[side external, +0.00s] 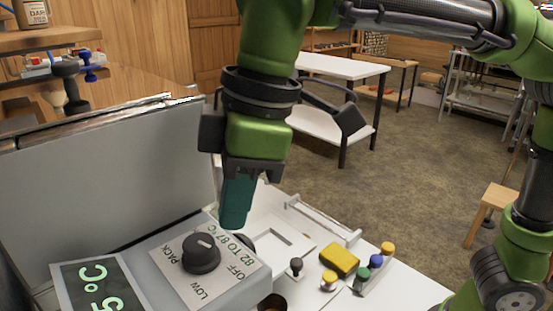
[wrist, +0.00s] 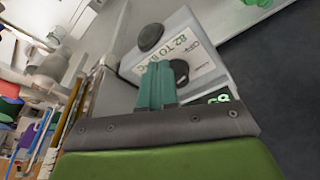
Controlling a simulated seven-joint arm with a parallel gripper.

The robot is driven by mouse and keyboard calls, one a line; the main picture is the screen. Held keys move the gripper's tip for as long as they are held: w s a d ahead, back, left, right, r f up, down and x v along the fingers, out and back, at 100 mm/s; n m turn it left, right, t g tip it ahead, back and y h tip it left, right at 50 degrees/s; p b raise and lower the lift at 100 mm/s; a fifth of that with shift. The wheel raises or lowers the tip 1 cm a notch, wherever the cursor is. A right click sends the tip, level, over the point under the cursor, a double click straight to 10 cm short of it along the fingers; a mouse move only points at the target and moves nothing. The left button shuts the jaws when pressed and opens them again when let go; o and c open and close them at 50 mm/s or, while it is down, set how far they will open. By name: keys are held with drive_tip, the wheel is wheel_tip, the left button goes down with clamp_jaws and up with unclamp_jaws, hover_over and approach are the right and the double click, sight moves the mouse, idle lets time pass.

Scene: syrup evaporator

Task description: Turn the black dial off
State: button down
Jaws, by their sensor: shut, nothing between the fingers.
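The black dial (side external: 201,253) sits on the sloped light panel (side external: 180,285) of a grey box. PACK, LOW, OFF and 82 TO 87 °C are printed around it. A white mark shows on its far upper part; I cannot tell exactly which label it points to. My gripper (side external: 235,222) has teal fingers pointing down, shut and empty. They are above and behind the dial's right side, apparently apart from it. In the wrist view, the shut fingers (wrist: 157,70) partly cover the dial (wrist: 180,72) and panel lettering.
A green-lit display (side external: 92,285) lies left of the dial. A second dark round part (wrist: 150,37) is beyond the label. A grey upright wall (side external: 105,165) stands behind the box. A yellow block (side external: 340,261) and several coloured knobs stand on the white surface to the right.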

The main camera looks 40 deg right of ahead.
drive_tip(key=v, duration=0.2)
drive_tip(key=a+v, duration=0.1)
drive_tip(key=v, duration=0.1)
drive_tip(key=shift+w+r, duration=0.15)
drive_tip(key=shift+r, duration=0.35)
drive_tip(key=shift+s+a+f, duration=0.2)
drive_tip(key=shift+s+f, duration=0.05)
drive_tip(key=shift+f, duration=0.75)
drive_tip(key=shift+s+a+f, duration=0.2)
drive_tip(key=shift+f, duration=0.85)
drive_tip(key=shift+s+a+f, duration=0.2)
drive_tip(key=shift+s+f, duration=0.05)
drive_tip(key=shift+f, duration=0.75)
